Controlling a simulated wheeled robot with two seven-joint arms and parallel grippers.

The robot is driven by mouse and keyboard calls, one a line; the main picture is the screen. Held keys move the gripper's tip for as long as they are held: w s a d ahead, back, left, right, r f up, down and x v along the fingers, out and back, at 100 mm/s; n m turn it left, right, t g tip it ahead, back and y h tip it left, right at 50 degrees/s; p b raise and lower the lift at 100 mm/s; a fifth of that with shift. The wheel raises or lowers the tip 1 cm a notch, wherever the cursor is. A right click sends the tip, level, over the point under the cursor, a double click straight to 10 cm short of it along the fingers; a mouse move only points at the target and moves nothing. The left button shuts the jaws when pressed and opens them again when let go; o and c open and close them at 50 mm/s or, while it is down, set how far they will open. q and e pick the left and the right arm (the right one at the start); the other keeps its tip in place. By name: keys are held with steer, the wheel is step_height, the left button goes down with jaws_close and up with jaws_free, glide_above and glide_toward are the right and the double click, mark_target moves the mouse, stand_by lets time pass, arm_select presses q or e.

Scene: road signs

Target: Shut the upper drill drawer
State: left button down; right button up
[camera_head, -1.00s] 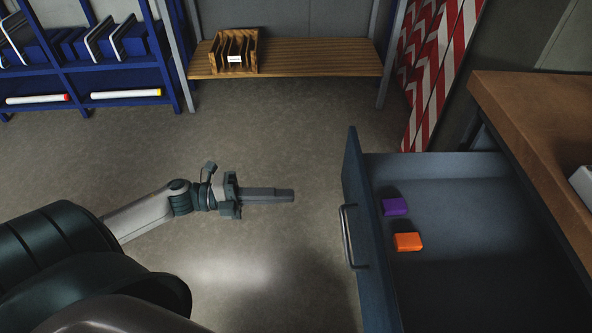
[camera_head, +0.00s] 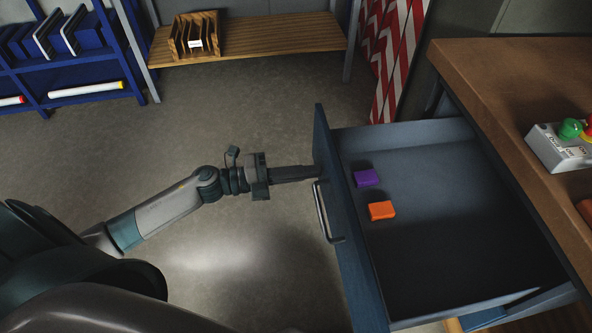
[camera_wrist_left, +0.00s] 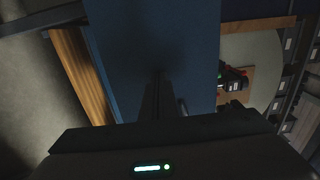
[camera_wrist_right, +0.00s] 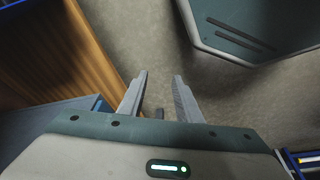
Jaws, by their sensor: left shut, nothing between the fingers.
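The drawer (camera_head: 460,225) stands pulled out from under a wooden bench top, with a purple block (camera_head: 366,178) and an orange block (camera_head: 381,210) inside. Its blue front panel (camera_head: 352,255) faces left and carries a bar handle (camera_head: 324,212). My left gripper (camera_head: 317,171) is shut and empty. Its tips are at the outer face of the front panel, above the handle; I cannot tell if they touch. In the left wrist view the shut fingers (camera_wrist_left: 158,96) point at the blue panel (camera_wrist_left: 150,40). My right gripper (camera_wrist_right: 161,78) is open and empty, over the floor.
The wooden bench top (camera_head: 490,85) holds a grey box with coloured buttons (camera_head: 562,147). A low wooden shelf (camera_head: 270,42) with a slotted rack (camera_head: 196,37) stands at the back, beside a blue shelf unit (camera_head: 60,80).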

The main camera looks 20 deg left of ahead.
mark_target(426, 174)
arm_select(q)
steer(key=shift+d, duration=0.1)
arm_select(e)
steer(key=shift+a, duration=0.1)
arm_select(q)
steer(key=shift+w+d, duration=0.1)
steer(key=shift+w, duration=0.05)
